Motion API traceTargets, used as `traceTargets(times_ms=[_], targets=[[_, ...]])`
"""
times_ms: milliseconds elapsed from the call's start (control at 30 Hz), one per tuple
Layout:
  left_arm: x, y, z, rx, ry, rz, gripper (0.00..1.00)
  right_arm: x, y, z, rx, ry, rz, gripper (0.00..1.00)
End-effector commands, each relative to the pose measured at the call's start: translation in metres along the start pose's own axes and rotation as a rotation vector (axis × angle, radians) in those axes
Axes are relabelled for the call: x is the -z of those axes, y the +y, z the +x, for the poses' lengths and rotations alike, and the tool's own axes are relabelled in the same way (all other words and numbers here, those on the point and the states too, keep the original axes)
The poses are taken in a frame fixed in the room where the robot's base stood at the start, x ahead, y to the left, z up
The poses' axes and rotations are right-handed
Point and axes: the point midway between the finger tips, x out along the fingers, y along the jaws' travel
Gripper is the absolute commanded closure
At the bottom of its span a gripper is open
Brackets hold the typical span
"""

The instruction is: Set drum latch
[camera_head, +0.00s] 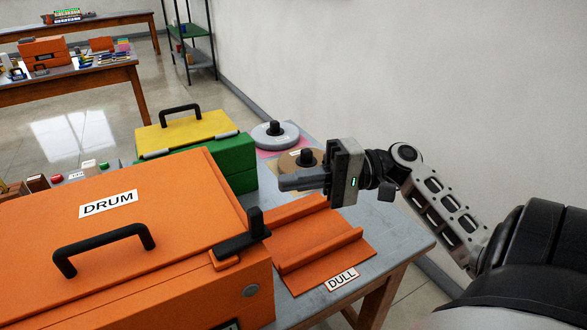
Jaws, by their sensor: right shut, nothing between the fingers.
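The large orange drum box (170,260) fills the lower left, with a "DRUM" label and a black handle (104,246) on its closed lid. The drum latch (245,238) is a black lever with an upright knob at the lid's right front corner. My right gripper (284,182) is shut and empty. It is above and beyond the latch, apart from it, over the far part of the orange "DULL" tray, with its fingers pointing left. My left gripper is not in view.
The orange ridged tray (325,255) labelled "DULL" lies right of the drum. Behind stand a green box with a yellow lid (187,131) and two round discs with black knobs, one grey (275,138). A white wall is to the right. Other tables stand far off.

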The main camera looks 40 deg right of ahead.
Motion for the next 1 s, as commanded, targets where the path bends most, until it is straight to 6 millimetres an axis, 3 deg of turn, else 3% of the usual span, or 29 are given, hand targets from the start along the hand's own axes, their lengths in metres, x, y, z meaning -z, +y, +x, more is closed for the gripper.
traceTargets(times_ms=[367, 633, 1000], targets=[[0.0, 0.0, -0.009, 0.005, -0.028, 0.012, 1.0, 0.0, -0.004, 0.072, 0.003, -0.001, -0.002, 1.0], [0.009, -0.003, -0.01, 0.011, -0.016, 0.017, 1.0, -0.031, -0.001, 0.059, 0.0, 0.001, 0.002, 1.0], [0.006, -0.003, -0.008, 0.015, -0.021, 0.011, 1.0, -0.038, 0.0, 0.056, 0.0, 0.001, -0.001, 1.0]])
